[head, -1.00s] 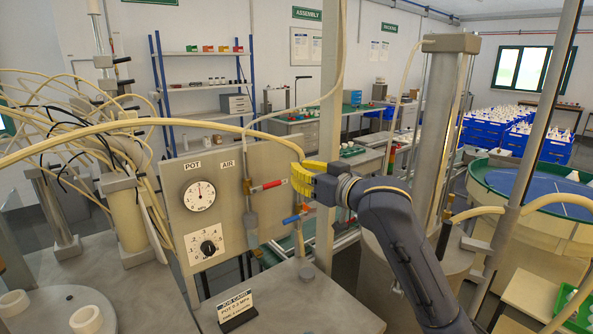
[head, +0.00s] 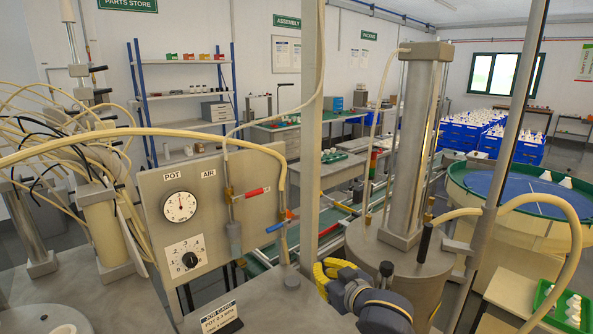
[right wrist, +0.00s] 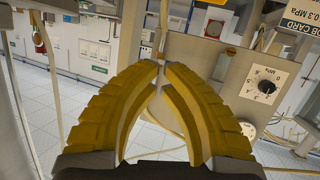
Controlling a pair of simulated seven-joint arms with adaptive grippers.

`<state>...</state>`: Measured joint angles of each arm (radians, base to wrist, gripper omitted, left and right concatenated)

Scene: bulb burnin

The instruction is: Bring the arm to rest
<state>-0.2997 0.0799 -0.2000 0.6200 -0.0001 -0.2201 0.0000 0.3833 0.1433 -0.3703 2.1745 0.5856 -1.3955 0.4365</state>
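My right gripper (head: 326,272) has yellow ribbed fingers and sits low in the head view, right of the grey panel's lower edge. In the right wrist view its fingertips (right wrist: 162,68) come together with nothing visible between them. The wrist and part of my right arm (head: 385,312) run off the bottom edge. The grey panel (head: 222,190) carries a POT gauge (head: 180,207) with its needle near upright, a black knob (head: 190,260), a red-handled valve (head: 252,192) and a blue-handled valve (head: 276,227). My left gripper is not in view.
A metal post (head: 309,150) stands just behind my right gripper. A large grey cylinder vessel (head: 395,265) with a column is to its right. A job card (head: 220,318) stands on the bench in front of the panel. Pale hoses (head: 120,133) arch across the left.

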